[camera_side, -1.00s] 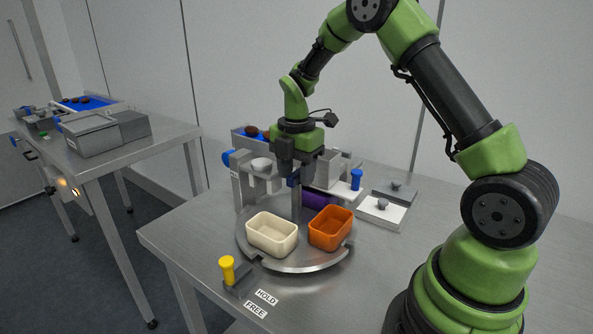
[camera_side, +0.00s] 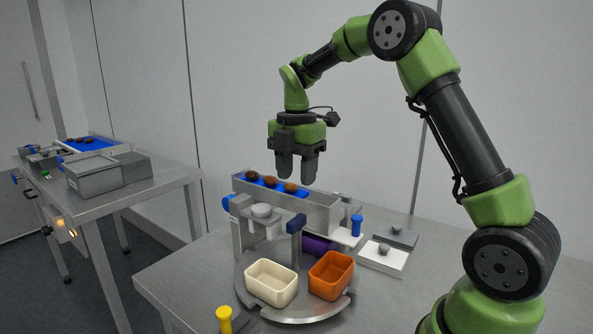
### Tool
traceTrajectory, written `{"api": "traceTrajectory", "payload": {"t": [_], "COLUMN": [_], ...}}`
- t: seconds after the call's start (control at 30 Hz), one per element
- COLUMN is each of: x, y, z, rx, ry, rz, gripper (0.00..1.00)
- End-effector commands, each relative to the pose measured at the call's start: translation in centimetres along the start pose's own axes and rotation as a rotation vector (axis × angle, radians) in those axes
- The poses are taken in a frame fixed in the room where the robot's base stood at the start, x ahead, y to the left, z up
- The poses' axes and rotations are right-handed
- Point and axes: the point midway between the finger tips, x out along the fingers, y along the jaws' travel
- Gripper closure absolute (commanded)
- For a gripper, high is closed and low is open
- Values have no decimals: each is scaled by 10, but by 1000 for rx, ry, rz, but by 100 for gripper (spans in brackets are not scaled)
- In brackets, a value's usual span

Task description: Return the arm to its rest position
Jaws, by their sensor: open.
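My gripper (camera_side: 297,176) hangs in the air above the grading stand, fingers pointing down, open and empty. Below it is a metal trough (camera_side: 322,215) with a blue bed carrying several brown dates (camera_side: 270,181). My arm reaches in from the right and bends high over the table. Nothing is between the fingers, and they are apart from the trough as far as this view shows.
A cream bin (camera_side: 271,284) and an orange bin (camera_side: 331,276) sit on a round metal turntable (camera_side: 300,315). A yellow knob (camera_side: 224,318) is at the front. A second table (camera_side: 150,178) stands at the left.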

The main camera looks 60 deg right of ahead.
Motion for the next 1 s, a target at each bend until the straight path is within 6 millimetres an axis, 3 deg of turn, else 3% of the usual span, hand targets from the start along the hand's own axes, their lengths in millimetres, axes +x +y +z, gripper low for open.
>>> {"api": "traceTrajectory", "payload": {"t": [0.3,0.47,0.7,0.83,1.0], "x": [-2,-27,-77,-88,-87], "y": [-1,-15,-75,-115,-161], "z": [-2,-20,-72,-96,-116], "rx": [13,195,798,1141,1533], "ry": [0,10,153,300,521], "rz": [6,75,255,313,315], "gripper": [55,55,55,55,55]}}
